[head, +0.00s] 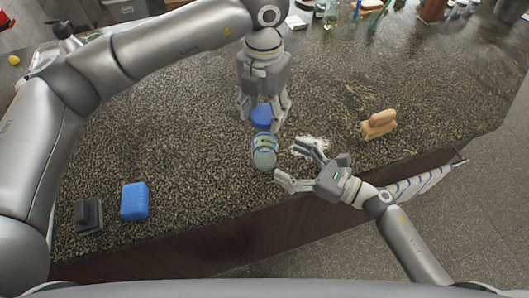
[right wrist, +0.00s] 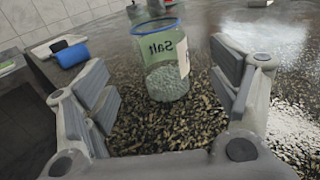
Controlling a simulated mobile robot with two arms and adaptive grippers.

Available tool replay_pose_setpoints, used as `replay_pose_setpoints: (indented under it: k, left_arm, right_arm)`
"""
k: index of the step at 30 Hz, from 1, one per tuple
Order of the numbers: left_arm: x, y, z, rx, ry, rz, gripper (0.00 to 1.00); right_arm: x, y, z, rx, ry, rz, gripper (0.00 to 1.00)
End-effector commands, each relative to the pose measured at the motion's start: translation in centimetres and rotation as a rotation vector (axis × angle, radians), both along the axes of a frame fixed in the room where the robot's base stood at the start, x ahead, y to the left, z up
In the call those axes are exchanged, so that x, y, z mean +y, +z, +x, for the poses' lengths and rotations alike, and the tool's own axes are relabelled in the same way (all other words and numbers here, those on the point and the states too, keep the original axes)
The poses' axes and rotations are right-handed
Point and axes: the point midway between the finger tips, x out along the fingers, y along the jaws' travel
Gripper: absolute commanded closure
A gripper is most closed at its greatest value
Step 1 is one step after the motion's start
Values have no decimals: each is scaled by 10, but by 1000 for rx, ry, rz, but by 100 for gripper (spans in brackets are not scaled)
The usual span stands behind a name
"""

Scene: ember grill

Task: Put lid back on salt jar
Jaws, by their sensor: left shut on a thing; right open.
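The salt jar (head: 264,152) is clear glass and stands on the counter near its front edge. In the right wrist view the jar (right wrist: 167,80) shows a "Salt" label, a blue rim, and grainy contents or counter seen through it. My left gripper (head: 262,122) is shut on a blue lid (head: 262,114), just behind the jar in the head view. I cannot tell how high the lid is held. My right gripper (head: 296,166) is open beside the jar on its right. In the right wrist view its fingers (right wrist: 165,98) stand apart on either side of the jar.
A wooden brush (head: 378,124) is farther right. A blue sponge (head: 134,201) and a dark scrubber (head: 88,214) lie at the left. Bottles stand at the back.

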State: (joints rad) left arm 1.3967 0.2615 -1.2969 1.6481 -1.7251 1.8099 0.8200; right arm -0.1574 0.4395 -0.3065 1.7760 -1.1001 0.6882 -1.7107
Motion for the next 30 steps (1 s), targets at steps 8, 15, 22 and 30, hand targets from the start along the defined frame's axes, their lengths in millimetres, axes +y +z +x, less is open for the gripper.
replay_pose_setpoints:
  k: [8,15,22,30]
  left_arm:
    - [0,0,0,0,0,0,58]
    - [0,0,0,0,0,0,58]
    - [0,0,0,0,0,0,58]
    - [0,0,0,0,0,0,58]
  right_arm:
    - [45,1,26,-2,0,3,18]
    - [64,0,37,0,0,0,18]
    - [66,0,38,1,-1,-1,18]
    - [66,0,38,0,-1,0,38]
